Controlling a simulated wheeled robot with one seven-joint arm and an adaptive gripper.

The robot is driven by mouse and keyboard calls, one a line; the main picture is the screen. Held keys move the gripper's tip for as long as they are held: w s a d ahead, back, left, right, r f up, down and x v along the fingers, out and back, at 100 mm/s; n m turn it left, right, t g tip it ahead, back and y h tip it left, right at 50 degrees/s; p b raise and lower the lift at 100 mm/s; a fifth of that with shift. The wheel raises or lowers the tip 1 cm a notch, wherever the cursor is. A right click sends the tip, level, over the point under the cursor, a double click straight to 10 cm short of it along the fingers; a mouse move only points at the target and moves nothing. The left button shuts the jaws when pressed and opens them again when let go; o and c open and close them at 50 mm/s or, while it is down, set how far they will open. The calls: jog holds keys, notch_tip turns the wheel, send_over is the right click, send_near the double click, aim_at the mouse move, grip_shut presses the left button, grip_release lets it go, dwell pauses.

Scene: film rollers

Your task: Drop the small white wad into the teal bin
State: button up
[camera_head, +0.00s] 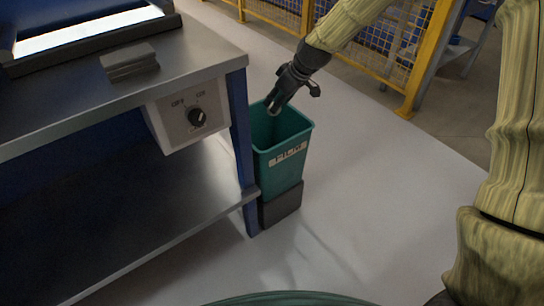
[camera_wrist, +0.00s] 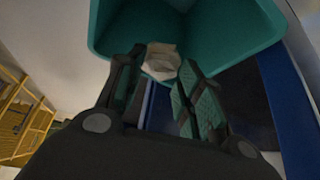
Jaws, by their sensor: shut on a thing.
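The teal bin (camera_head: 282,165) stands on a dark block beside the workbench's corner leg in the head view. In the wrist view its open mouth and wall (camera_wrist: 225,30) fill the top. My gripper (camera_head: 272,108) is over the bin's far left rim, pointing down. In the wrist view my gripper (camera_wrist: 160,75) is shut on the small white wad (camera_wrist: 160,60), which sits between the fingertips in front of the bin's opening. In the head view the wad is only a small pale spot at the fingertips. The bin's inside bottom is hidden.
A metal workbench (camera_head: 190,62) with a blue leg stands close left of the bin. It carries a switch box (camera_head: 190,115) and a grey block (camera_head: 130,62). A yellow-framed mesh fence (camera_head: 425,60) is behind. The floor right of the bin is clear.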

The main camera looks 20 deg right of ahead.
aim_at(280, 111)
jog(key=shift+f+b, duration=2.5)
jog(key=shift+f, duration=0.4)
jog(key=o, duration=1)
jog(key=shift+r, duration=0.15)
jog(key=v, duration=1.1)
jog(key=shift+s+r, duration=0.15)
jog(key=shift+r, duration=0.2)
